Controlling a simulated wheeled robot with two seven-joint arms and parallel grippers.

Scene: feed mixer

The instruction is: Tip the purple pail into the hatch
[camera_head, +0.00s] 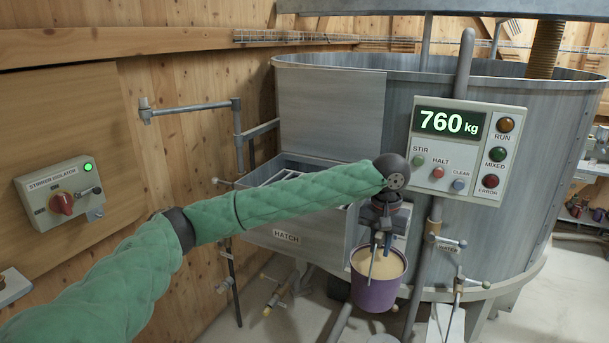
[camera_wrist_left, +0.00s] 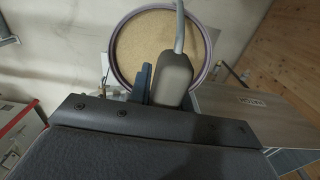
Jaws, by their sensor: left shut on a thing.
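The purple pail (camera_head: 374,291) hangs upright from my left gripper (camera_head: 380,243) in the head view, in front of the mixer and to the right of the hatch. It is filled with pale tan feed. In the left wrist view the round pail (camera_wrist_left: 115,65) shows from above, with the gripper (camera_wrist_left: 158,85) shut on its grey handle. The hatch (camera_head: 287,237) is a grey metal box on the mixer's side, labelled HATCH, with its lid raised behind and bars across its opening. My left arm crosses in front of part of it. My right gripper is out of view.
A control panel (camera_head: 466,150) on a post reads 760 kg and stands right of the pail. The large round mixer tank (camera_head: 560,130) fills the back. A stirrer isolator (camera_head: 62,193) with a green lamp is on the left wall. Pipes and valves (camera_head: 275,295) stand below the hatch.

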